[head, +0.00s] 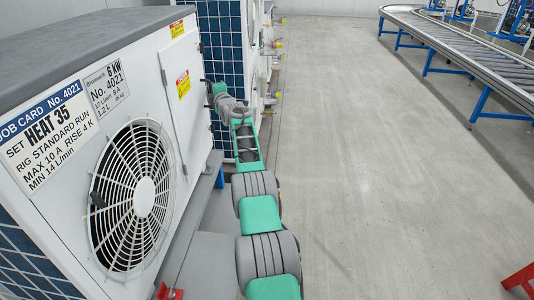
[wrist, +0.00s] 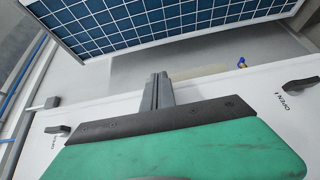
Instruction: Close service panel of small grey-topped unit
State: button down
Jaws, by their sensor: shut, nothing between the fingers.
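The small grey-topped unit (head: 95,40) stands at the left in the head view, with a round fan grille on its front. Its white service panel (head: 190,120) is on the end face toward my arm and carries a yellow label. In the wrist view a white panel face (wrist: 225,92) shows a dark latch at the left (wrist: 57,129) and another at the right (wrist: 302,84), both beside "OPEN" marks. My gripper (head: 209,84) is at the panel's far edge; its fingers are together and empty in the wrist view (wrist: 158,80). I cannot tell whether it touches the panel or how far the panel stands open.
A blue finned coil (head: 220,40) of another unit stands just behind my gripper. It also shows at the top of the wrist view (wrist: 180,28). A roller conveyor (head: 450,55) runs along the right. The grey floor (head: 340,150) between is clear.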

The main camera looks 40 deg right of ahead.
jog(key=shift+w+a, duration=0.15)
jog(key=shift+a, duration=0.15)
